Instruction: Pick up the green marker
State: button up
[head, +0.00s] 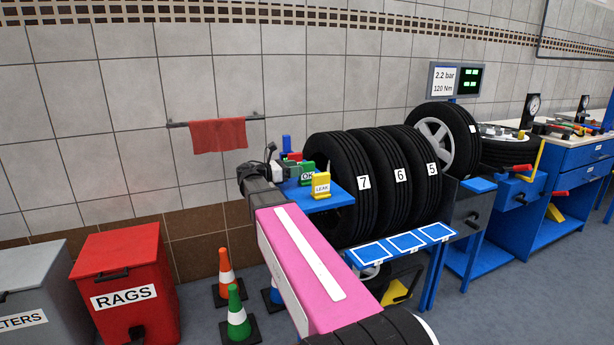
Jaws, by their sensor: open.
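The green marker (307,173), lettered OK, stands on a small blue shelf (338,195). A yellow marker (321,187) lettered LEAK stands in front of it and to its right. A red marker (294,156) and a blue marker (287,144) stand behind it. My dark gripper (277,171) is at the left edge of the shelf, left of the green marker. The gripper is open. Its fingertips are small and partly hidden here, so I cannot tell their exact gap to the marker.
Tyres numbered 7 (362,190), 6 (400,180) and 5 (432,172) stand close right of the shelf. A blue-panelled rack (442,229) is in front of them. Cones, including a green one (238,318), and a red RAGS bin (126,283) stand on the floor at left.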

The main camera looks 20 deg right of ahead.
aim_at(314, 167)
jog(key=d, duration=0.5)
jog(key=shift+s+f, duration=0.15)
jog(key=shift+f, duration=0.1)
jog(key=shift+a, duration=0.1)
grip_shut()
jog(key=shift+r, duration=0.1)
